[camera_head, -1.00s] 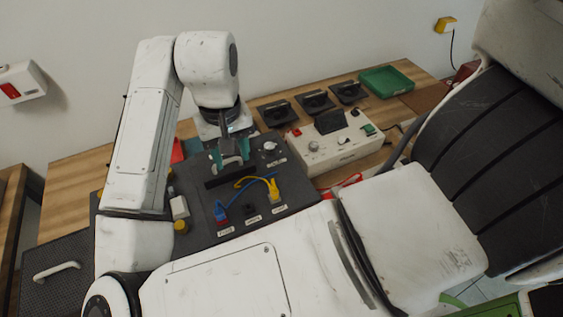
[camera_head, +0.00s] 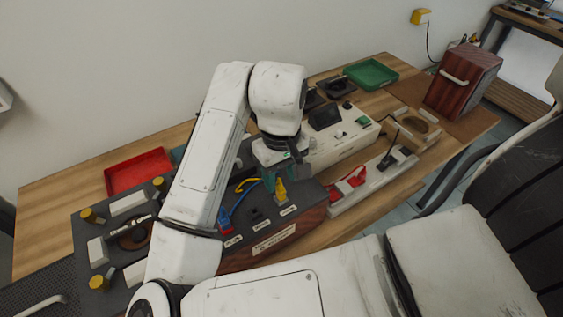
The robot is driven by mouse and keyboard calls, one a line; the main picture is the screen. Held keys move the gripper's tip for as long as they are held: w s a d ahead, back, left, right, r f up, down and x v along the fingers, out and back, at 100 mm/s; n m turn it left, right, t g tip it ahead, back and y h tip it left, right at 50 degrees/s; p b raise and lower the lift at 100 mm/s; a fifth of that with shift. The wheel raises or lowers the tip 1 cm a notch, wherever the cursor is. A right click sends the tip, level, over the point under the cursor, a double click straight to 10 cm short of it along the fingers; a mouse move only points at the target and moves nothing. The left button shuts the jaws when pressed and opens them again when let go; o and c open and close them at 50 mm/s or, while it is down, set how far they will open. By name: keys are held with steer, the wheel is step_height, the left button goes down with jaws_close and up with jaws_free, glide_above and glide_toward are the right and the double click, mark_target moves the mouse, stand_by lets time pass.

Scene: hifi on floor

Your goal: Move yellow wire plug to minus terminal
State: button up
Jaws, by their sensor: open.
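The yellow wire plug (camera_head: 281,191) stands upright at the right socket of the dark terminal box (camera_head: 245,236). Its yellow wire (camera_head: 246,184) curves away to the left. A blue plug (camera_head: 224,218) with a blue wire stands at the left socket. A dark middle socket (camera_head: 256,215) between them looks empty. White labels sit in front of the sockets, too small to read, so I cannot tell which is minus. My gripper (camera_head: 283,178), with teal fingers, is open and close above and behind the yellow plug. I cannot tell whether it touches the plug.
A white instrument box (camera_head: 345,138) stands right of the terminal box. A red-and-white power strip (camera_head: 349,184) lies in front of it. A red tray (camera_head: 138,172) is at the left, a green tray (camera_head: 370,73) at the back. My arm hides part of the terminal box.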

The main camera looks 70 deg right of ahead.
mark_target(281, 189)
steer(key=shift+f, duration=2.65)
jaws_close()
steer(key=c, duration=0.6)
jaws_free()
steer(key=shift+c, duration=0.2)
jaws_close()
steer(key=shift+r+p, duration=0.6)
steer(key=shift+r, duration=0.1)
steer(key=shift+r+p, duration=1.6)
steer(key=shift+p, duration=0.05)
